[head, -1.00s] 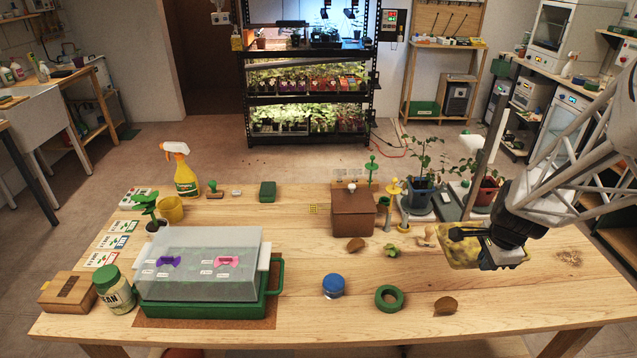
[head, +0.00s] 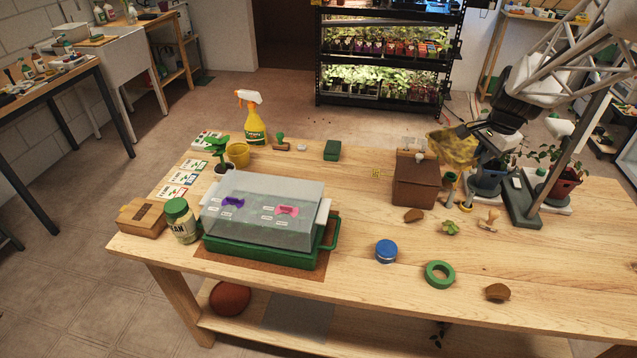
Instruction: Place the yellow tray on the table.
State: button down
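The yellow tray (head: 452,149) is mottled yellow and tilted. My gripper (head: 468,131) is shut on its edge, on the right side, and holds it up in the air. In the picture the tray shows just above and right of the brown house-shaped box (head: 414,182), near the far side of the table. The fingertips are small and partly hidden against the tray. The wooden table (head: 345,282) fills the middle of the view.
A clear-lidded green propagator (head: 262,213) stands at the left. Bare wood shows between propagator and box.

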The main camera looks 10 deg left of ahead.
aim_at(433, 145)
jog(key=w+a+f+n, duration=0.1)
jog(key=w+a, duration=0.1)
jog(key=a, duration=0.1)
jog(key=w+a+f+n, duration=0.1)
jog(key=w+a, duration=0.1)
jog(key=a, duration=0.2)
jog(key=w+a+n, duration=0.1)
jog(key=w+a, duration=0.1)
jog(key=a, duration=0.2)
jog(key=shift+f, duration=0.4)
jog(key=w+a+f+n, duration=0.1)
jog(key=a+f+n, duration=0.1)
jog(key=a, duration=0.9)
jog(key=w+a+f+n+g, duration=0.1)
jog(key=w+a+f+n, duration=0.1)
jog(key=a, duration=1)
jog(key=w+a+f+n, duration=0.1)
jog(key=a+f+n, duration=0.3)
jog(key=a, duration=0.8)
jog(key=shift+w+a+f+y, duration=0.15)
jog(key=shift+f+y, duration=0.25)
jog(key=shift+f, duration=0.55)
jog(key=shift+f, duration=0.15)
jog(key=shift+f, duration=3)
jog(key=shift+f, duration=1.9)
